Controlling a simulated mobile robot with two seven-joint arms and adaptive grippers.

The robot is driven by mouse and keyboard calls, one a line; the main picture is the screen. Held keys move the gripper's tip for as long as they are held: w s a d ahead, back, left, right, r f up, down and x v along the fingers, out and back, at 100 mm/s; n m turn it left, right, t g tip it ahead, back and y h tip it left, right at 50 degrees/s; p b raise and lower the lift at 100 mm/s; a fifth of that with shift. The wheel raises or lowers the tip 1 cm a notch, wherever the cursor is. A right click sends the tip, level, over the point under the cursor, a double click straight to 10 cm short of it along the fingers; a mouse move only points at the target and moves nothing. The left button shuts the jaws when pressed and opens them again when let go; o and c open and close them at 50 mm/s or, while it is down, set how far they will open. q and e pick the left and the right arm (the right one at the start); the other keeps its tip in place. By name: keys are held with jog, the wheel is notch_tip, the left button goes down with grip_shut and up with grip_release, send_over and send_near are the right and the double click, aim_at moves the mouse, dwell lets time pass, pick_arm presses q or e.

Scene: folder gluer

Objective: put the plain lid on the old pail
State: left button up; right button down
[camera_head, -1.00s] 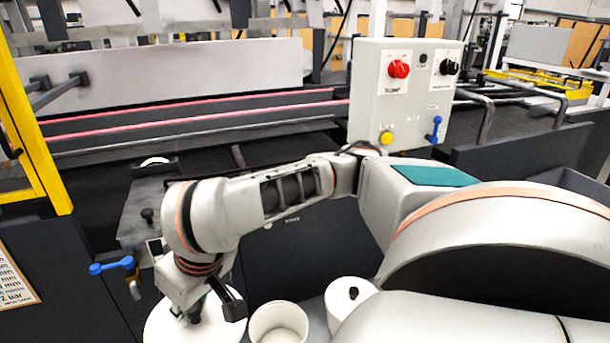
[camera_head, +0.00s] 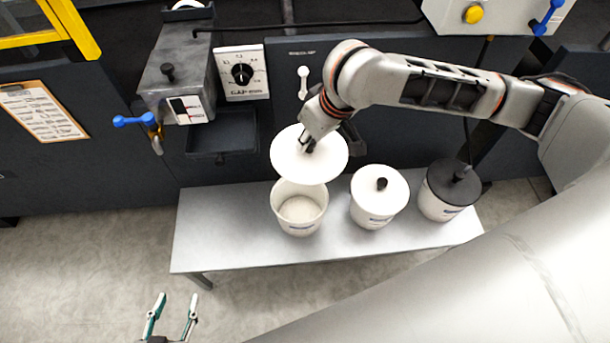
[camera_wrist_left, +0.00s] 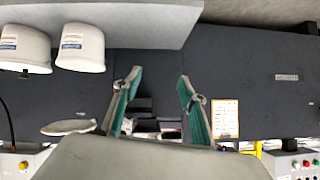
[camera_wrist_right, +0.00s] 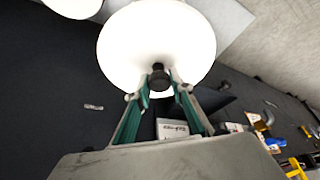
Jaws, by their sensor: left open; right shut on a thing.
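The plain white lid (camera_head: 322,168) is held level by its black knob in my right gripper (camera_head: 308,143). The lid hangs just above and behind the open white pail (camera_head: 300,211), overlapping its far rim in the head view. A gap or contact between them cannot be told for sure. In the right wrist view the lid (camera_wrist_right: 150,40) fills the space past the fingers, which close on the knob (camera_wrist_right: 159,79). My left gripper (camera_head: 177,298) is open and empty, low in front of the bench; its teal fingers (camera_wrist_left: 157,90) stand apart in the left wrist view.
The pails stand on a grey bench (camera_head: 225,235). A white-lidded pail (camera_head: 373,213) stands right of the open one, then a dark-lidded pail (camera_head: 435,206). The machine's gap-dial panel (camera_head: 241,72) and a blue-handled valve (camera_head: 135,120) are behind. The bench's left end is clear.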

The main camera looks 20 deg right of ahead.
pick_arm(q)
jog(key=shift+s+a+f, duration=0.1)
jog(key=shift+s+f, duration=0.1)
jog(key=shift+f, duration=0.1)
pick_arm(e)
notch_tip(320, 180, down, 23)
jog(key=w+a+n+g+y, duration=0.1)
jog(key=w+a+n+y, duration=0.1)
jog(key=n, duration=0.4)
jog(key=shift+a, duration=0.1)
pick_arm(q)
jog(key=shift+a, duration=0.1)
pick_arm(e)
jog(key=c, duration=1.7)
grip_release()
pick_arm(q)
jog(key=shift+s, duration=0.1)
pick_arm(e)
jog(key=shift+s, duration=0.1)
jog(key=shift+r, duration=0.1)
